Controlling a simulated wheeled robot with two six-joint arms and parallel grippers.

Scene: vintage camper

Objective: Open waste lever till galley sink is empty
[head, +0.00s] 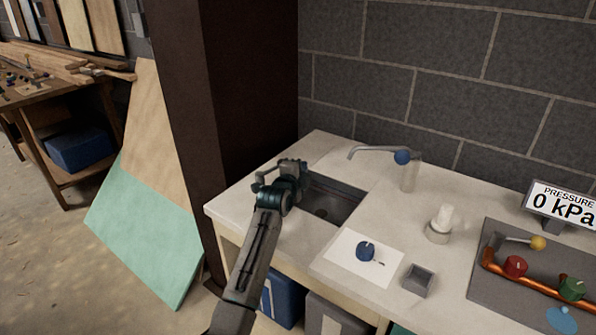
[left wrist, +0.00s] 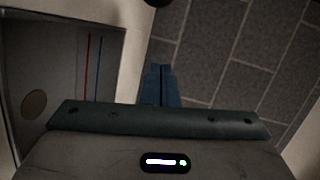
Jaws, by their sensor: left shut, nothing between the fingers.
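The galley sink (head: 335,203) is a grey rectangular basin set in the pale counter. Its round drain (head: 320,212) shows on the floor of the basin, and I cannot tell whether water lies there. In the left wrist view the sink (left wrist: 62,68) shows a red and a blue line on its wall. My left gripper (head: 291,166) is at the sink's left back edge; its blue fingers (left wrist: 161,84) are shut together and empty. I cannot pick out a waste lever for certain; the arm hides part of the sink's left side. My right gripper is not in view.
A tap (head: 380,151) with a blue knob stands behind the sink. A blue dial (head: 365,251) on a white plate, a small grey box (head: 417,280) and a yellow-knobbed lever (head: 522,242) by a pressure display (head: 561,204) lie right. A dark post (head: 215,110) stands left.

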